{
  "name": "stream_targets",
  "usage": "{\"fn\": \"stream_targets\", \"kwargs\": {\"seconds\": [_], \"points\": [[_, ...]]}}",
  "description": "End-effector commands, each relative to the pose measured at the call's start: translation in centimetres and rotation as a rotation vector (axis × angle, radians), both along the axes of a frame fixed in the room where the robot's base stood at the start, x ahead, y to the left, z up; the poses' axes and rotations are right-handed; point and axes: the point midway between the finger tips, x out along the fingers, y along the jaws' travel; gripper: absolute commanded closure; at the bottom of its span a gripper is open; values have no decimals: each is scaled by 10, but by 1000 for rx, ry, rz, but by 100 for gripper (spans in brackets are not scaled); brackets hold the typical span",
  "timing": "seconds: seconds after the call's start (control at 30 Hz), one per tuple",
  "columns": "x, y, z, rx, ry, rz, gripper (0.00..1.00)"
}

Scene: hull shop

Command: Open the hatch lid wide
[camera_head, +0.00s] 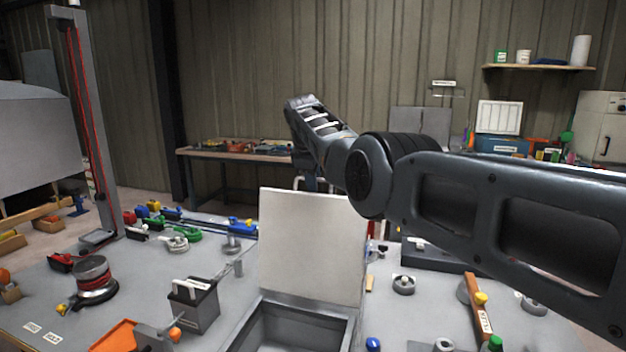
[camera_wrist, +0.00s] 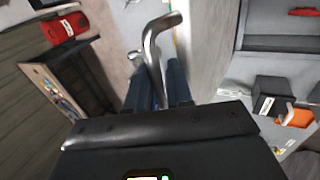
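The hatch lid (camera_head: 312,240) is a pale square panel standing about upright at the back edge of the grey open-topped hatch box (camera_head: 340,333). My arm reaches over from the right, and my gripper is behind the lid, mostly hidden in the head view. In the wrist view, the two blue fingers of my gripper (camera_wrist: 160,78) lie close on either side of the curved silver handle (camera_wrist: 152,45) and appear shut on it. The lid shows edge-on as a pale strip (camera_wrist: 205,40) beside the handle, with the hatch box (camera_wrist: 285,42) beyond it.
A dark box with a pale handle (camera_head: 193,307) and a red spool (camera_head: 92,277) stand left of the hatch. An orange bin (camera_head: 112,337) is at the front. A brown wooden piece (camera_head: 476,310) lies to the right. A workbench (camera_head: 225,154) stands behind.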

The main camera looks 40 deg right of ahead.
Motion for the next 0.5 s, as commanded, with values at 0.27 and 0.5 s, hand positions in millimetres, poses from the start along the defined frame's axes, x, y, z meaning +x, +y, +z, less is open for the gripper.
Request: {"fn": "stream_targets", "kwargs": {"seconds": [0.27, 0.5], "points": [[-1, 2, -5, 5, 8, 2, 69], [-2, 5, 4, 3, 4, 1, 69]]}}
